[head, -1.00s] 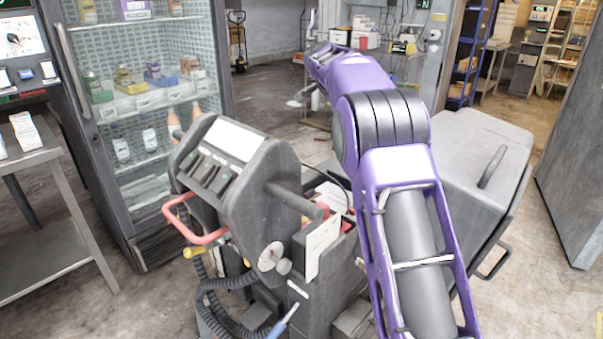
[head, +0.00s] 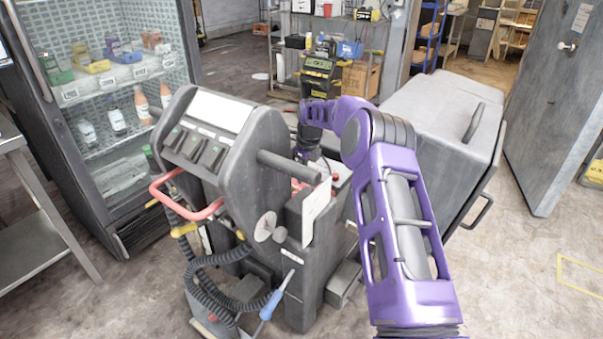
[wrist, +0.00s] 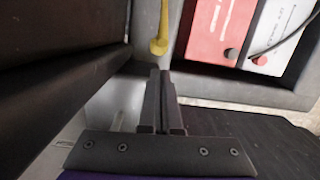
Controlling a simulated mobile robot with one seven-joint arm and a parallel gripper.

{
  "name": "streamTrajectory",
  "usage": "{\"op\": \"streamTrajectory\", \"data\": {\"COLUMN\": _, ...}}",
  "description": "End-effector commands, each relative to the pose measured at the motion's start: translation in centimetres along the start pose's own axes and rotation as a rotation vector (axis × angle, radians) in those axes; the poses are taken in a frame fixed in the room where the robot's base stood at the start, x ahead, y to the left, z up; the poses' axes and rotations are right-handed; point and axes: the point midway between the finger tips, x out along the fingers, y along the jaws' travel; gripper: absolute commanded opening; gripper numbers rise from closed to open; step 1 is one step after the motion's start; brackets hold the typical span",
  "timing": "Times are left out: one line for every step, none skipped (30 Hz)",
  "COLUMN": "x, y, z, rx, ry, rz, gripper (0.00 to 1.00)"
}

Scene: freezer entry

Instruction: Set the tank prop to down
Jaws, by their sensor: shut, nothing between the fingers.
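A yellow rod with a rounded end (wrist: 159,45) stands just beyond my fingertips in the wrist view; it may be the tank prop, but I cannot tell for sure. My gripper (wrist: 160,72) is shut and empty, with its tips close to the rod's end; I cannot tell if they touch. In the head view the arm reaches down behind the grey machine (head: 240,140), which hides the fingertips. The large grey lidded box (head: 430,110) stands to the right of the machine.
Red and white battery-like blocks (wrist: 222,28) with a black cable lie right of the rod. A dark panel (wrist: 60,60) is close on the left. A glass-door fridge (head: 100,90) stands left. Open floor (head: 520,270) lies at right.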

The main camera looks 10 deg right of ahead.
Motion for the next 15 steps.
{"op": "streamTrajectory", "data": {"x": 1.3, "y": 0.0, "z": -0.1, "rx": 0.000, "ry": 0.001, "rz": 0.002, "gripper": 0.00}}
{"op": "streamTrajectory", "data": {"x": 1.8, "y": 0.1, "z": -0.1, "rx": 0.000, "ry": 0.001, "rz": 0.002, "gripper": 0.00}}
{"op": "streamTrajectory", "data": {"x": 2.5, "y": 0.1, "z": -0.1, "rx": 0.000, "ry": 0.000, "rz": 0.003, "gripper": 0.00}}
{"op": "streamTrajectory", "data": {"x": 3.0, "y": 0.0, "z": -0.1, "rx": 0.000, "ry": 0.000, "rz": 0.001, "gripper": 0.00}}
{"op": "streamTrajectory", "data": {"x": 3.5, "y": 0.0, "z": -0.1, "rx": 0.000, "ry": 0.001, "rz": 0.001, "gripper": 0.00}}
{"op": "streamTrajectory", "data": {"x": 4.0, "y": 0.0, "z": -0.1, "rx": 0.000, "ry": 0.001, "rz": 0.001, "gripper": 0.00}}
{"op": "streamTrajectory", "data": {"x": 4.4, "y": 0.0, "z": 0.0, "rx": 0.000, "ry": 0.000, "rz": 0.001, "gripper": 0.00}}
{"op": "streamTrajectory", "data": {"x": 4.7, "y": 0.0, "z": 0.0, "rx": -0.001, "ry": 0.000, "rz": 0.000, "gripper": 0.00}}
{"op": "streamTrajectory", "data": {"x": 5.1, "y": 0.0, "z": 0.0, "rx": -0.001, "ry": 0.000, "rz": -0.001, "gripper": 0.00}}
{"op": "streamTrajectory", "data": {"x": 5.3, "y": 0.0, "z": 0.0, "rx": -0.001, "ry": 0.000, "rz": -0.001, "gripper": 0.00}}
{"op": "streamTrajectory", "data": {"x": 5.5, "y": -0.1, "z": 0.0, "rx": -0.001, "ry": -0.001, "rz": -0.001, "gripper": 0.00}}
{"op": "streamTrajectory", "data": {"x": 5.7, "y": -0.1, "z": 0.0, "rx": -0.001, "ry": -0.001, "rz": -0.002, "gripper": 0.00}}
{"op": "streamTrajectory", "data": {"x": 5.8, "y": -0.1, "z": 0.0, "rx": -0.001, "ry": -0.001, "rz": -0.002, "gripper": 0.00}}
{"op": "streamTrajectory", "data": {"x": 5.9, "y": -0.1, "z": 0.0, "rx": -0.001, "ry": 0.000, "rz": -0.002, "gripper": 0.00}}
{"op": "streamTrajectory", "data": {"x": 5.9, "y": -0.1, "z": 0.0, "rx": -0.002, "ry": 0.000, "rz": -0.002, "gripper": 0.00}}
